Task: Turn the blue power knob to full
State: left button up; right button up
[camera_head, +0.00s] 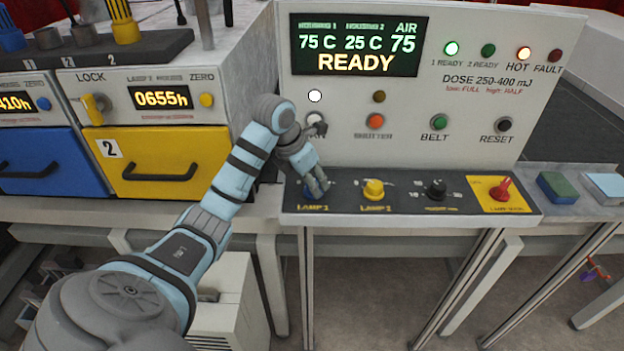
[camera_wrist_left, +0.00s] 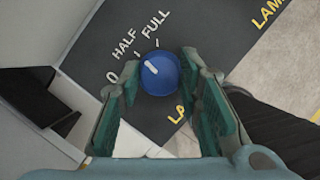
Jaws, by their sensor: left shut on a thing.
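The blue power knob (camera_wrist_left: 160,73) sits on the dark panel strip (camera_wrist_left: 95,55) between the two fingers of my left gripper (camera_wrist_left: 158,84). A short white mark shows on the knob's upper-left part. The printed labels 0, HALF and FULL arc around its upper left; I cannot tell exactly which one the mark meets. In the head view my left gripper (camera_head: 318,187) reaches down onto the LAMP 1 spot and mostly hides the blue knob (camera_head: 308,190). The gripper is shut on the knob. My right gripper is not in view.
A yellow knob (camera_head: 374,190), a black knob (camera_head: 436,189) and a red switch (camera_head: 501,189) stand along the same strip. Above it, the upright panel holds buttons and a display (camera_head: 358,45) reading READY. A yellow drawer (camera_head: 155,160) is at left.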

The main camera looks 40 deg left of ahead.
pick_arm(q)
jog(key=m+h, duration=0.1)
jog(key=m, duration=0.2)
jog(key=shift+a+m+g, duration=0.1)
jog(key=shift+m+g, duration=0.2)
jog(key=shift+m, duration=0.1)
jog(key=shift+m+g+h+p, duration=0.3)
jog(key=shift+m+g+h, duration=0.3)
jog(key=shift+m, duration=1.4)
jog(key=shift+a, duration=0.1)
jog(key=o, duration=1.1)
jog(key=shift+h, duration=0.3)
